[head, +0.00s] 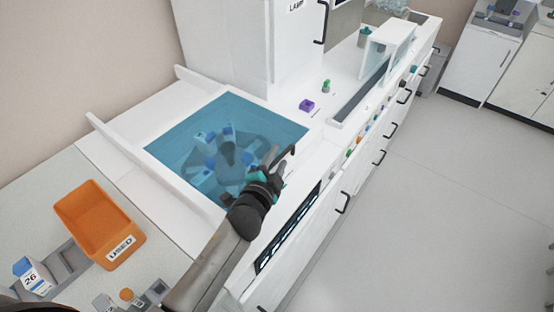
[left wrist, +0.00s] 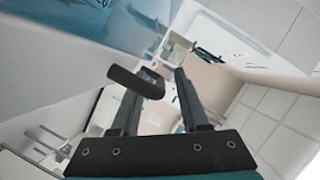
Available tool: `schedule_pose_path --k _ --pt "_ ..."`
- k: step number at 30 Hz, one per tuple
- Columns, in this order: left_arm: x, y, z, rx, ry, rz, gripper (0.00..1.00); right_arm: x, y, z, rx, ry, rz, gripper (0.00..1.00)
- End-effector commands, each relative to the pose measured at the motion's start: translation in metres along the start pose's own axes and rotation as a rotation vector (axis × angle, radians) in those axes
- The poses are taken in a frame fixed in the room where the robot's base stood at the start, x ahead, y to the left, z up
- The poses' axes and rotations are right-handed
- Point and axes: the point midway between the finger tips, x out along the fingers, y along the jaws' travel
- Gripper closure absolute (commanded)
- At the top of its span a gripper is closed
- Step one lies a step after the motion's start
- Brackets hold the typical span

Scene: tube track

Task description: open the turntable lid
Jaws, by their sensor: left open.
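The turntable lid (head: 178,150) is a see-through blue panel, lying closed and flat in the white cabinet top. The turntable (head: 228,152) with several blue and white pieces shows through it. My left gripper (head: 275,163) is open above the lid's right edge. The lid also shows in the left wrist view (left wrist: 120,25), at upper left. There a dark handle-like bar (left wrist: 135,82) lies at the left finger's tip, partly across the gap; I cannot tell if they touch. My left gripper (left wrist: 157,85) holds nothing that I can see. My right gripper is out of view.
An orange bin (head: 92,215) labelled USED stands at lower left, beside a grey rack with a box marked 26 (head: 32,276). A purple block (head: 306,105) and a green-topped piece (head: 326,87) sit behind the lid. Open floor lies to the right.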

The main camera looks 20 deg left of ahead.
Motion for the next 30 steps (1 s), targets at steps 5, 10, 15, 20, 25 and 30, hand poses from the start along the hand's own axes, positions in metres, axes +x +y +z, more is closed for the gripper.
schedule_pose_path --k 5,10,15,20,25,30 --pt "0.0009 0.0004 0.0 0.0 0.0 0.001 0.55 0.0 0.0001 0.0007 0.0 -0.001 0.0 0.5" --pt "0.0007 0.0003 0.0 0.0 0.0 0.001 0.63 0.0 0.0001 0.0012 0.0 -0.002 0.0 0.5" --pt "0.0006 0.0002 0.0 0.0 0.0 0.0 0.82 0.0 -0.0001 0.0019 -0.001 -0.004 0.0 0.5" --pt "0.0006 0.0003 0.0 0.0 0.0 0.001 1.0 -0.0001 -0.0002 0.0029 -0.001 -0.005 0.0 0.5" --pt "0.0005 0.0003 0.0001 0.0 0.0 0.001 1.0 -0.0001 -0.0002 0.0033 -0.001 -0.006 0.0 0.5" --pt "0.0005 0.0004 0.0002 0.0 -0.001 0.001 1.0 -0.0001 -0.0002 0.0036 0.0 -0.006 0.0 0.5"
